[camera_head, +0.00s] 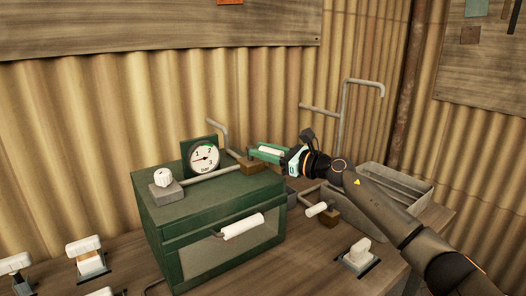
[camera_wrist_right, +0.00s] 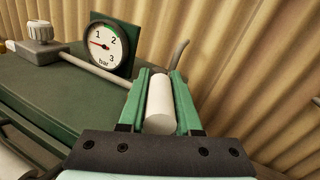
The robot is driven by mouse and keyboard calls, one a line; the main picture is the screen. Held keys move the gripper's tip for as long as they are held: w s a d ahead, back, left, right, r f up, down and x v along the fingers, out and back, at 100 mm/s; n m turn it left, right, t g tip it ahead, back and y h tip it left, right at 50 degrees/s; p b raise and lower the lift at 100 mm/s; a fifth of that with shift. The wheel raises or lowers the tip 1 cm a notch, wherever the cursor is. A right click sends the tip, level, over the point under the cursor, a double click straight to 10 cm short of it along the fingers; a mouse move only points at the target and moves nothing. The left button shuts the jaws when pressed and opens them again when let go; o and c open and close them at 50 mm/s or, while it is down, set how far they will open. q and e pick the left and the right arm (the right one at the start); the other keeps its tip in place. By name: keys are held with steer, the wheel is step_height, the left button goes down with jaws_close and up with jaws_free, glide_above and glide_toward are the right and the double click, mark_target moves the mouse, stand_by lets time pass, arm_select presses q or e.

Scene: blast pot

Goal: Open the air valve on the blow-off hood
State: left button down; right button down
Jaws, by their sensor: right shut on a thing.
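The green hood (camera_head: 205,252) stands on the bench, with a pipe (camera_head: 210,174) along its top. A brown block (camera_head: 251,166), seemingly the air valve's body, sits at the pipe's right end. My right gripper (camera_head: 266,152) reaches in from the right, just beside this block. Its green fingers are shut on a white cylindrical handle (camera_wrist_right: 159,103), which lies lengthwise between them in the right wrist view. The handle's far end and its joint to the valve are hidden. My left gripper is not in view.
A round gauge (camera_head: 204,158) marked bar and a white knob (camera_head: 163,177) stand on the hood. A white handle (camera_head: 242,226) is on its front. A grey metal tray (camera_head: 418,206) lies right, below my arm. Several white-topped switches stand on the bench.

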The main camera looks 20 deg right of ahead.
steer(key=c, duration=0.6)
jaws_free()
arm_select(q)
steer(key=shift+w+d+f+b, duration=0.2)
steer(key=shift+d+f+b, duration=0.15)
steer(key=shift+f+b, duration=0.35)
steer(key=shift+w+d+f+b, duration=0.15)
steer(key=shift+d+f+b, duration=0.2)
steer(key=shift+b, duration=0.55)
arm_select(e)
steer(key=v, duration=1.2)
steer(key=shift+s, duration=0.3)
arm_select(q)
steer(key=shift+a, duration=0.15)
arm_select(e)
steer(key=shift+d, duration=0.1)
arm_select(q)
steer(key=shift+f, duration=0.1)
arm_select(e)
steer(key=shift+f, duration=0.1)
